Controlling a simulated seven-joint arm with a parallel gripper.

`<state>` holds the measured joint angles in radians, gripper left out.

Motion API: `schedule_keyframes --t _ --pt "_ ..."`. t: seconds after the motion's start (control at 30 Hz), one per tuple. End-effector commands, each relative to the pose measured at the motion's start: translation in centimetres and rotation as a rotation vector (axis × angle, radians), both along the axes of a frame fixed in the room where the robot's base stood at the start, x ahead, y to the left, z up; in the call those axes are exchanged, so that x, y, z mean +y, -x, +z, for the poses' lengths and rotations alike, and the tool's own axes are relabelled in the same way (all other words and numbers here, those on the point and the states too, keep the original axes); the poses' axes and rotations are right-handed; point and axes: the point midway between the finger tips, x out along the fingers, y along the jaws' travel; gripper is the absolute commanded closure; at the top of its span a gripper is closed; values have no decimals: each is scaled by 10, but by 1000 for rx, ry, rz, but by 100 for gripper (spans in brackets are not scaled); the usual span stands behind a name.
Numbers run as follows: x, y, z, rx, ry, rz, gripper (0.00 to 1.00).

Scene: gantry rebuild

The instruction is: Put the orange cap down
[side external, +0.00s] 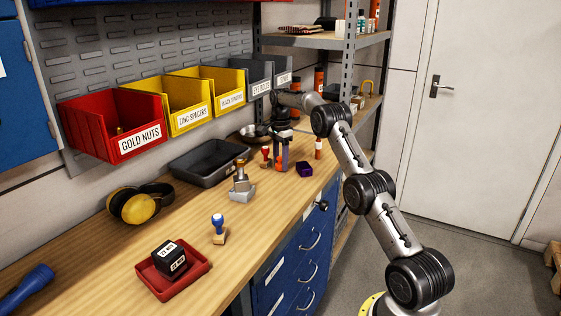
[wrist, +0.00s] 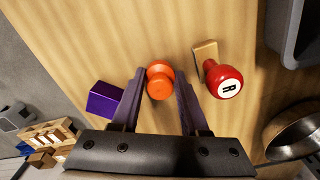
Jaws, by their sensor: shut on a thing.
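The orange cap (wrist: 159,82) is a small round knobbed piece between the two purple-grey fingers of my gripper (wrist: 159,74) in the wrist view. My gripper is shut on it. In the side view my gripper (side external: 283,158) points down low over the wooden bench, and its fingers mostly hide the cap there. I cannot tell whether the cap touches the bench.
A red-knobbed stamp (wrist: 222,80) stands close to the right of the cap in the wrist view, and a purple box (wrist: 104,99) is close on the left. A metal bowl (wrist: 292,134) and dark tray (side external: 208,162) are nearby. Bare bench (wrist: 125,30) lies beyond the fingertips.

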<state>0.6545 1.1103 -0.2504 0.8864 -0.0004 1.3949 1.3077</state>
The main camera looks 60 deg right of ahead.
Motion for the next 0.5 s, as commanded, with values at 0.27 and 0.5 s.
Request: schedule_keyframes --t 0.27,0.5 --pt "0 0 -3 0 0 0 54" --pt "0 0 -3 0 0 0 26"
